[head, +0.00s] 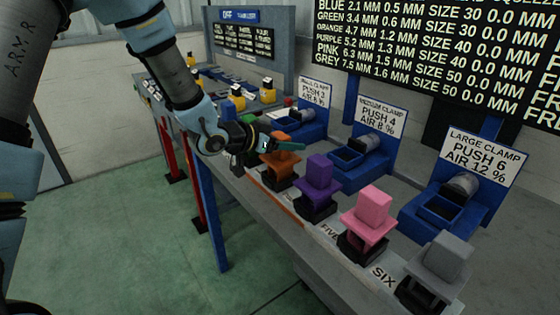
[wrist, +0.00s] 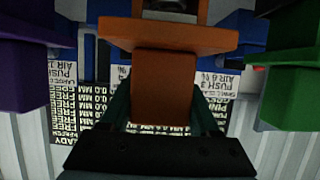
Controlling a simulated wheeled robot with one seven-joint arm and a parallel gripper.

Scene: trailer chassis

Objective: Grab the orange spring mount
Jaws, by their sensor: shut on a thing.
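The orange spring mount (head: 281,159) stands in the row on the bench, between a green mount and the purple mount (head: 318,183). It has a flat plate with a block on top. In the head view my gripper (head: 282,146) reaches in from the left at the level of its upper block. In the wrist view the orange mount (wrist: 163,85) fills the middle, with its block between the two fingers of my gripper (wrist: 163,125). The gripper is shut on the block. The mount's lower part is partly hidden in both views.
A pink mount (head: 367,212) and a grey mount (head: 440,262) stand further right in the row. A green mount (wrist: 293,75) and the purple mount (wrist: 22,85) flank closely. Blue clamp stations (head: 350,158) stand behind the row. Open green floor lies in front.

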